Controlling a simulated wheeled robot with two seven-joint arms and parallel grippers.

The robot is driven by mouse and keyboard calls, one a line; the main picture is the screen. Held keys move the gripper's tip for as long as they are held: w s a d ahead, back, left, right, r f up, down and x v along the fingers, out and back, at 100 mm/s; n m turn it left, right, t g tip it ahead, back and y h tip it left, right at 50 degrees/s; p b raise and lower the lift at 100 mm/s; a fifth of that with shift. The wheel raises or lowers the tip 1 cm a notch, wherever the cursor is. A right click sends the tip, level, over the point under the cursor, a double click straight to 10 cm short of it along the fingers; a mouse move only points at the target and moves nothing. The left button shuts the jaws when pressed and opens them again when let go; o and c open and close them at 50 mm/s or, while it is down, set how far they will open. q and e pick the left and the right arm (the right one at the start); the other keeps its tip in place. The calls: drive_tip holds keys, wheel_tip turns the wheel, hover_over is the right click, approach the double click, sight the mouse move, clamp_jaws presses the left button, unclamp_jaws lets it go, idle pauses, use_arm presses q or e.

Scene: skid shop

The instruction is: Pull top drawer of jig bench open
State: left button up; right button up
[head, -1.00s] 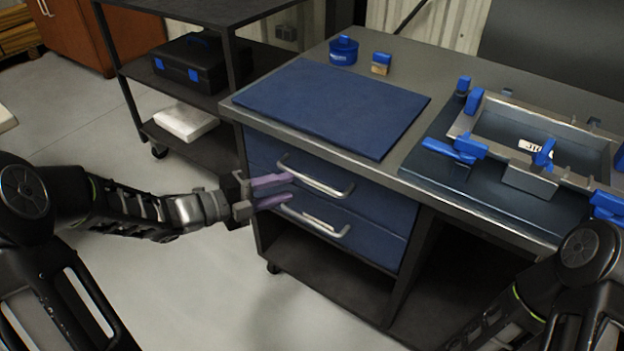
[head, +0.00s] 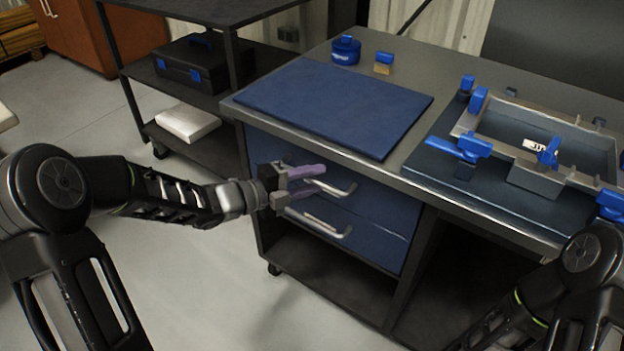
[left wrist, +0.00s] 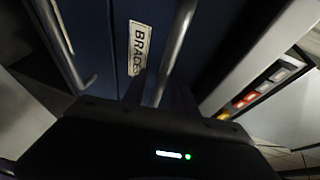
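The jig bench (head: 470,205) has two blue drawers stacked under its left part, and both look shut. The top drawer (head: 375,192) has a silver bar handle (head: 343,190); the lower drawer (head: 370,240) has a similar one (head: 330,230). My left gripper (head: 316,180) is at the top handle's left part, its purple fingers apart, one above the other. In the left wrist view a silver bar (left wrist: 178,40) runs down toward the gripper, beside a label reading "BRAC..." (left wrist: 140,45). Contact with the bar cannot be told. My right gripper is out of view.
A blue mat (head: 335,105), a blue round container (head: 346,50) and a jig with blue clamps (head: 535,165) sit on the bench top. A dark shelf cart (head: 180,85) with a black case (head: 195,63) stands at left. The floor before the drawers is clear.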

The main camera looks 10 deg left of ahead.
use_arm(q)
clamp_jaws()
idle(1.3)
